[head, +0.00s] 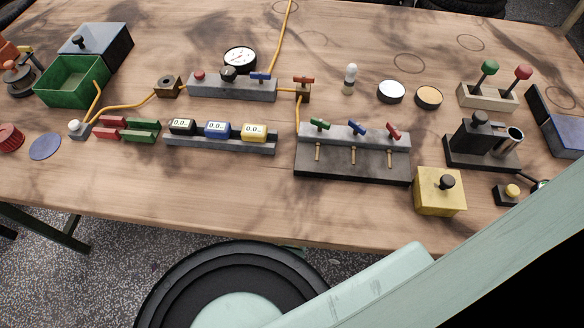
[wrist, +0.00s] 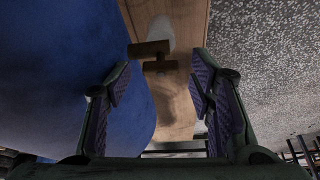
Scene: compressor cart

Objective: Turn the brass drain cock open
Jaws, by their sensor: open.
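In the wrist view, a dull brass T-shaped piece (wrist: 152,49), which looks like the drain cock, shows just beyond my fingertips. It has two short bars, and a pale rounded part (wrist: 161,32) lies behind it. My gripper (wrist: 163,82) is open, with one purple-padded finger on each side of the picture. The brass piece lies ahead of the gap between the fingers, slightly left of its middle. Nothing is between the pads, and no contact shows. My gripper is out of the head view, and I cannot make out this cock there.
A large blue curved surface (wrist: 60,70) stands close by my left finger. Speckled floor (wrist: 265,60) lies to the right. In the head view, the wooden table (head: 240,190) carries a valve block (head: 352,168), a yellow box (head: 430,203) and a green bin (head: 68,90).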

